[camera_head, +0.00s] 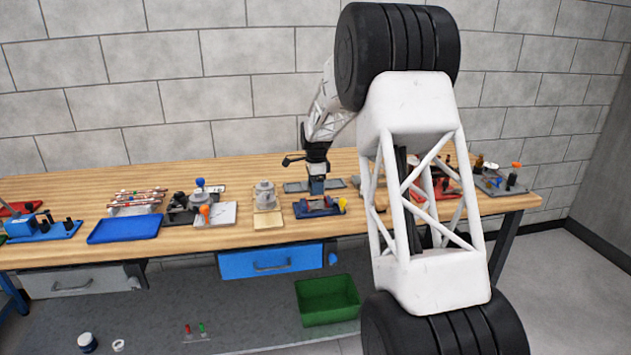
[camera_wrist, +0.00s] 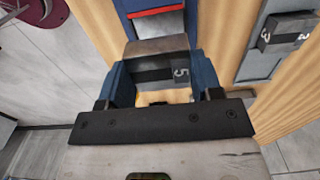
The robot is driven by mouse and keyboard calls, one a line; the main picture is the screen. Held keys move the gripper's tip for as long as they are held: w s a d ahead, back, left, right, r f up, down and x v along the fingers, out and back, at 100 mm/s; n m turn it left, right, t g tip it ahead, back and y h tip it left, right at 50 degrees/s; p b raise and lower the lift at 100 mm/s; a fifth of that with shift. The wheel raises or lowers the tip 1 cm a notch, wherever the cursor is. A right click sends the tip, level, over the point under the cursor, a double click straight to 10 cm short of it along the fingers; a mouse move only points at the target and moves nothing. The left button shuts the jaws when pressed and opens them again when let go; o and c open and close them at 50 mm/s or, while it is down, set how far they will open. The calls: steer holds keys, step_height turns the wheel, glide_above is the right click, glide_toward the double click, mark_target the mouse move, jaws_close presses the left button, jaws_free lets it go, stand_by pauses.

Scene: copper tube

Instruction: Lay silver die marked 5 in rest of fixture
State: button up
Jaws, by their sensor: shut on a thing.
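A silver die marked 5 (camera_wrist: 181,71) is between the blue fingers of my gripper (camera_wrist: 158,78) in the wrist view. The label 5 faces the camera. My gripper is shut on it. The blue fixture with a red strip (camera_wrist: 155,12) shows just beyond the die at the top of the wrist view. The die cannot be made out there, and the fixture's rest is not clearly seen.
A second die, marked 3 (camera_wrist: 284,34), lies on a grey tray (camera_wrist: 258,66) to the right in the wrist view. A cream plate with a grey part (camera_head: 268,222) stands left of the fixture in the head view. A blue tray (camera_head: 124,229) lies farther left. My arm hides part of the bench's right side.

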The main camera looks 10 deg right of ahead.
mark_target(316, 205)
steer(key=shift+f, duration=1.55)
steer(key=shift+f, duration=1.15)
stand_by(1.6)
steer(key=o, duration=1.3)
steer(key=shift+r, duration=3.9)
steer(key=shift+r, duration=0.1)
